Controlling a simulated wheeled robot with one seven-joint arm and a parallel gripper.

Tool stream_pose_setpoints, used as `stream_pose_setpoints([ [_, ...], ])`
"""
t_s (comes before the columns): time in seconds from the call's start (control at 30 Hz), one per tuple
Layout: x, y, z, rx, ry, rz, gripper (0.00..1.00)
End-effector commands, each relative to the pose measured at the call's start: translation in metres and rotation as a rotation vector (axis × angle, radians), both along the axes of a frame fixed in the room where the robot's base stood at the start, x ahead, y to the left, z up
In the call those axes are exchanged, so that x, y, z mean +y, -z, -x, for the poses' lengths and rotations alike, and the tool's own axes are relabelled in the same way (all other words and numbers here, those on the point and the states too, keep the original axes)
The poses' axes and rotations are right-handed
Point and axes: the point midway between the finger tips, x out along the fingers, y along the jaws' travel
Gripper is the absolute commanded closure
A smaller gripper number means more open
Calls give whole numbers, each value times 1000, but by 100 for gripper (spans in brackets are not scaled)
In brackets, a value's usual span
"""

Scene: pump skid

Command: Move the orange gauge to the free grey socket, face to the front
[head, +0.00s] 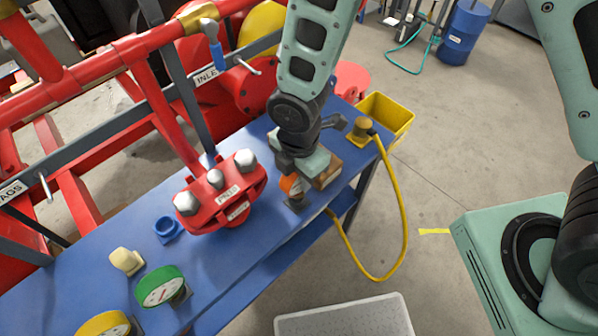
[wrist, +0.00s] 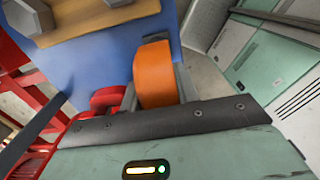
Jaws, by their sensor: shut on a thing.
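The orange gauge (head: 289,184) is near the front edge of the blue bench, partly hidden by my gripper (head: 303,183). My gripper is shut on it from above. In the wrist view the orange rim of the gauge (wrist: 155,75) stands between the grey fingers (wrist: 157,92). Its face does not show in either view. A grey socket (head: 296,203) sits on the bench directly below the gauge. I cannot tell whether the gauge is seated in it or just above it.
A red flanged pump part (head: 222,197) with large bolts stands left of my gripper. A wooden block (head: 328,176) is close on its right. A yellow hose (head: 404,225) hangs off the bench.

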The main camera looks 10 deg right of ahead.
Motion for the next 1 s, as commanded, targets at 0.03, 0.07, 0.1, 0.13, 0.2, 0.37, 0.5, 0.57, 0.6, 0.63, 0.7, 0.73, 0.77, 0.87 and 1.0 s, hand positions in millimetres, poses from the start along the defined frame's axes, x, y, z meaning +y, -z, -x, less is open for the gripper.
stream_pose_setpoints([
  [0.03, 0, 0, 0, 0, 0, 0, 97],
  [0.07, 0, 0, 0, 0, 0, 0, 97],
  [0.1, 0, 0, 0, 0, 0, 0, 97],
  [0.13, 0, 0, 0, 0, 0, 0, 97],
  [0.2, 0, 1, 0, 0, 0, 0, 97],
  [0.37, 0, 4, 0, 0, 0, 0, 97],
  [0.5, 0, 7, 0, 0, 0, 0, 97],
  [0.57, 0, 8, 0, 0, 0, 0, 97],
  [0.6, 0, 9, 0, 0, 0, 0, 97],
  [0.63, 0, 10, 0, 0, 0, 0, 97],
  [0.7, 0, 11, 0, 0, 0, 0, 97],
  [0.73, 0, 12, 0, 0, 0, 0, 97],
  [0.77, 0, 13, 0, 0, 0, 0, 97],
  [0.87, 0, 15, 0, 0, 0, 0, 97],
  [1.0, 0, 18, 0, 0, -1, 0, 97],
])
